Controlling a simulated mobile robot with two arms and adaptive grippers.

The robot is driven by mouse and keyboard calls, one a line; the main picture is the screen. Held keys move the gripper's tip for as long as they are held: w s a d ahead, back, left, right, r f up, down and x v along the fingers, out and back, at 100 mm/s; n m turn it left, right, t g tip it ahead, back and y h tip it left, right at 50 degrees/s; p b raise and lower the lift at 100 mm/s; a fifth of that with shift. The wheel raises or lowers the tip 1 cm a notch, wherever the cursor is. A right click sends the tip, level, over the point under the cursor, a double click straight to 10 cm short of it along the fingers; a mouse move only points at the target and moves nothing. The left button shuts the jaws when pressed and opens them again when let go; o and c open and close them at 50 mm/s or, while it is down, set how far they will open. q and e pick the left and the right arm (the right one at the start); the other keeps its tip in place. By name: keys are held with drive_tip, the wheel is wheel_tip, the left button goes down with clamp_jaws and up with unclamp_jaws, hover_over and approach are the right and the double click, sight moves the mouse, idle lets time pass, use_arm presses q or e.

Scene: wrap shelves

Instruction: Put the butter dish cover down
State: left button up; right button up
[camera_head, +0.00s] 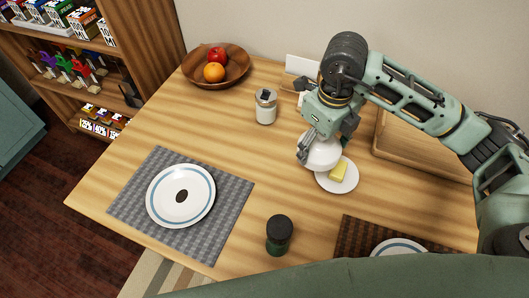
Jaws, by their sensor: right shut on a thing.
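The butter dish cover (322,154) is a white dome. My right gripper (304,150) is shut on it and holds it beside and partly over the far left part of the butter dish. The white butter dish base (349,183) lies on the wooden table (135,143), with a yellow block of butter (338,172) uncovered on it. I cannot tell whether the cover touches the dish or the table. My left gripper is not in view.
A lidded jar (265,107) and a wooden fruit bowl (190,76) stand farther back. A dark-lidded jar (279,234) stands in front. A plate (181,196) lies on a grey placemat (233,190). A wooden tray (400,158) is at right. The table between plate and dish is clear.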

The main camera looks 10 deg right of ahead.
drive_tip(key=p, duration=0.2)
hover_over(279, 156)
wheel_tip(279, 156, down, 6)
drive_tip(key=shift+f, duration=0.15)
wheel_tip(279, 156, down, 4)
drive_tip(key=shift+r+p, duration=0.25)
drive_tip(key=shift+p, duration=0.1)
drive_tip(key=shift+f, duration=0.3)
drive_tip(key=shift+f, duration=0.1)
drive_tip(key=shift+f+b, duration=0.15)
drive_tip(key=shift+b, duration=0.15)
drive_tip(key=o, duration=1.2)
